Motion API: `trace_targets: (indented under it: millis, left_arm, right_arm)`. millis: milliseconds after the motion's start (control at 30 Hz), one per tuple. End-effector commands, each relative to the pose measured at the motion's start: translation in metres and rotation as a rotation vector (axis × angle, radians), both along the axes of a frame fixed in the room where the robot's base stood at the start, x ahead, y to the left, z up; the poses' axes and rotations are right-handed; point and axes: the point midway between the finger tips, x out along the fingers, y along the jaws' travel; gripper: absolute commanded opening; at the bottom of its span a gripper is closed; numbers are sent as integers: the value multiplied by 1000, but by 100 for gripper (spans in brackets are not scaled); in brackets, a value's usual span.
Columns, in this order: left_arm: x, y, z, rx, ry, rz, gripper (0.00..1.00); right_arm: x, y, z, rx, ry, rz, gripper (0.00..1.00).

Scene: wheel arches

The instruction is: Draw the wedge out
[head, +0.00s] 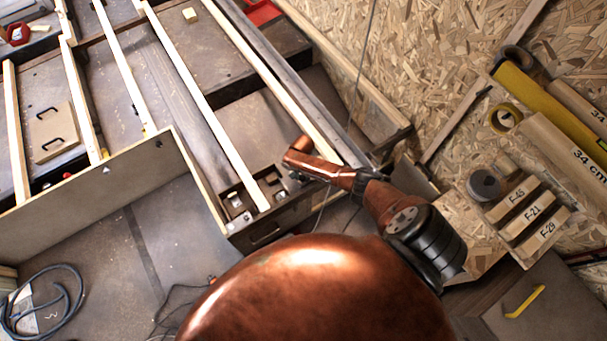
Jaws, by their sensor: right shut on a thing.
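My right arm comes in from the right over the near end of a long wooden frame. Its right gripper (281,186) is small and partly hidden below the copper wrist, at the dark end piece (255,215) of the frame. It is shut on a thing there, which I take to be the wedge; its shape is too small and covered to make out. Pale strips (222,135) run along the frame and end beside the gripper. I cannot tell how far the wedge sits in its place. My left gripper is not in view.
A small pale block (190,15) lies on the far panel. A low upright board (100,195) stands at left, with a coiled cable (45,300) on the floor. Labelled blocks (525,205), a tape roll (504,118) and a yellow tube (550,105) lie at right.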

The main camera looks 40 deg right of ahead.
Motion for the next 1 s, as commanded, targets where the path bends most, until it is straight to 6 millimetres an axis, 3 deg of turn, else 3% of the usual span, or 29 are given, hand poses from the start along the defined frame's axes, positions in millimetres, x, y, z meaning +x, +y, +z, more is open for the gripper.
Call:
trace_targets:
  millis: [33, 267, 300, 533, 833, 1000]
  left_arm:
    - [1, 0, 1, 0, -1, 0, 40]
    - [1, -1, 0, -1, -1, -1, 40]
    - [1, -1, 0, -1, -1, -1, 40]
    - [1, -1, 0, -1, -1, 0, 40]
    - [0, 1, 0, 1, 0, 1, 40]
    - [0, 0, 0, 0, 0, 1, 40]
  right_arm:
    - [9, 2, 6, 2, -18, 3, 0]
    - [8, 1, 4, 2, -16, 3, 0]
    - [8, 1, 4, 2, -16, 3, 26]
    - [4, 1, 2, 1, -7, 2, 41]
    - [2, 1, 1, 1, -2, 3, 42]
    - [2, 1, 11, 1, -3, 3, 42]
